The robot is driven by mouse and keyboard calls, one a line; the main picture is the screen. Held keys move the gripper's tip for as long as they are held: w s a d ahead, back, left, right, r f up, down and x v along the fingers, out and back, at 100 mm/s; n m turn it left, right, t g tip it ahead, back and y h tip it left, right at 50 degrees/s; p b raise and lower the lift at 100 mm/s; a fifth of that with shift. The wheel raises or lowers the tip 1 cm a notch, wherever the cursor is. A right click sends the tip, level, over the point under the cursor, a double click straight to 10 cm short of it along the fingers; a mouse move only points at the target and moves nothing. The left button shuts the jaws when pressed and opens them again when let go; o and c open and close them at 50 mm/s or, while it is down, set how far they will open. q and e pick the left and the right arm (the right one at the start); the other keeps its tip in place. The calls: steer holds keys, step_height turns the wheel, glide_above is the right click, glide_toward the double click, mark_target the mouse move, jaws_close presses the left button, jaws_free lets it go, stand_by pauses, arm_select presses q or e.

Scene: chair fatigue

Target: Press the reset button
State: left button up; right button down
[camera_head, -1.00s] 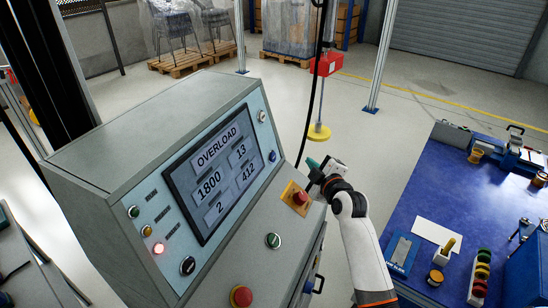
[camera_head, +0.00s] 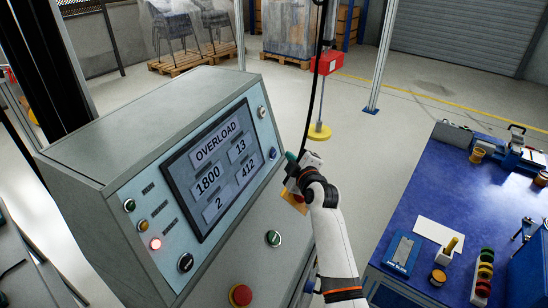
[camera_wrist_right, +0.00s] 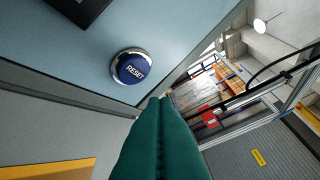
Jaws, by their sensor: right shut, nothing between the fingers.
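The blue reset button (camera_head: 273,154) is at the right edge of the console's light blue panel, beside the screen. In the right wrist view the reset button (camera_wrist_right: 132,66) shows its "RESET" label and a silver ring. My right gripper (camera_head: 291,157) is just to the right of the button in the head view, with its green fingers shut and empty. In the wrist view the fingertips (camera_wrist_right: 160,103) are below and right of the button, apart from it in the picture. I cannot tell the exact distance. My left gripper is not in view.
The console screen (camera_head: 211,169) reads OVERLOAD. A red button on a yellow plate (camera_head: 294,203) is partly hidden by my right gripper. Another red button (camera_head: 241,295) is lower on the console. A blue workbench (camera_head: 450,205) with tools stands at the right.

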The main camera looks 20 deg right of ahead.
mark_target(276, 151)
steer(key=shift+w+a+f, duration=0.25)
steer(key=shift+w+a, duration=0.45)
steer(key=shift+w, duration=0.1)
steer(key=shift+w+a, duration=0.1)
stand_by(1.5)
steer(key=shift+w+a+f, duration=0.1)
steer(key=shift+w+a, duration=0.05)
steer(key=shift+w, duration=0.05)
steer(key=shift+w+a, duration=0.25)
stand_by(0.8)
steer(key=shift+s+d, duration=0.1)
steer(key=shift+s+d+p, duration=0.35)
steer(key=shift+s+p, duration=0.05)
steer(key=shift+p, duration=0.05)
steer(key=shift+s, duration=0.1)
